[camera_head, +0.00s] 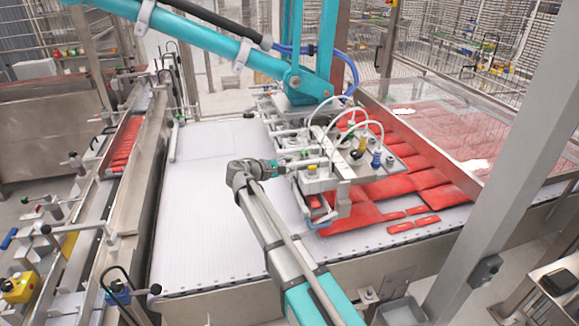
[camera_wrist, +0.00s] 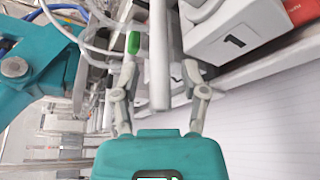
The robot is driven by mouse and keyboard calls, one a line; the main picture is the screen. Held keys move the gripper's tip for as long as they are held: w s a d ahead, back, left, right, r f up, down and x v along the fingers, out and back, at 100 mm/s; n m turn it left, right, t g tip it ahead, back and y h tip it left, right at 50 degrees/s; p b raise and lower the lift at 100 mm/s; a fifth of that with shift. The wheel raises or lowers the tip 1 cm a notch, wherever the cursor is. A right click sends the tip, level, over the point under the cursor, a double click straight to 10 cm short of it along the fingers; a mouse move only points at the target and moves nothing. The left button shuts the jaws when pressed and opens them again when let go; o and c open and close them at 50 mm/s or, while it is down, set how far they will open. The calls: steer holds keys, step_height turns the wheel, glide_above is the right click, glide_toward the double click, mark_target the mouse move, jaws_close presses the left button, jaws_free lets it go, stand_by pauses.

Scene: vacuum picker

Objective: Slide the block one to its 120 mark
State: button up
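The fingers are apart, with visible gaps on both sides of the bar, and appear to hold nothing. In the head view my gripper (camera_head: 284,164) reaches the left side of the picker head (camera_head: 325,160). The block's number and the 120 mark cannot be made out in either view.
Red packs (camera_head: 425,180) lie under and right of the picker head on the white ribbed conveyor (camera_head: 200,220). A teal picker arm (camera_head: 210,40) comes from above. White hoses (camera_head: 335,100) arch over the head. The conveyor's left part is clear. A clear guard panel (camera_head: 440,120) stands right.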

jaws_close()
steer(key=shift+s+d, duration=0.3)
steer(key=shift+s, duration=0.65)
steer(key=shift+s+d, duration=0.3)
steer(key=shift+s, duration=0.65)
steer(key=shift+o, duration=0.9)
jaws_free()
steer(key=shift+s, duration=0.1)
steer(key=shift+w, duration=0.25)
